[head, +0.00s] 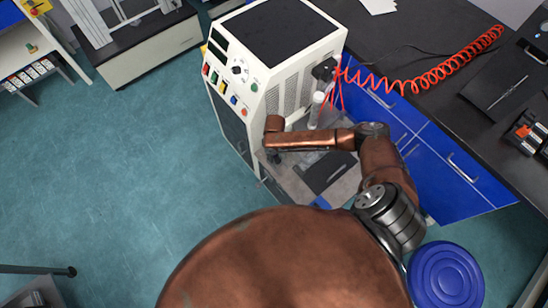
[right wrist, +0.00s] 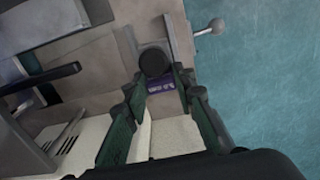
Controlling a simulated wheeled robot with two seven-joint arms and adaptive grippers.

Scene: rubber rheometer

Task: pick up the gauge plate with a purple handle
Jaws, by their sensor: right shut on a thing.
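The gauge plate with the purple handle shows in the right wrist view as a small purple piece (right wrist: 161,85) with pale lettering, between my right fingertips. A dark round knob (right wrist: 154,62) sits just beyond it and covers part of it. My right gripper (right wrist: 158,84) is shut on the purple-handled gauge plate, with its green-sided fingers on either side. In the head view my right gripper (head: 273,156) is small and dark, low at the front of the white rheometer (head: 275,85). The plate cannot be made out there. My left gripper is out of view.
A grey-beige work surface (head: 342,165) with a dark plate lies beside the gripper. A metal lever with a ball end (right wrist: 212,27) sticks out near the fingers. Blue cabinets (head: 455,165) under a dark bench stand at the right. Teal floor is free at left.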

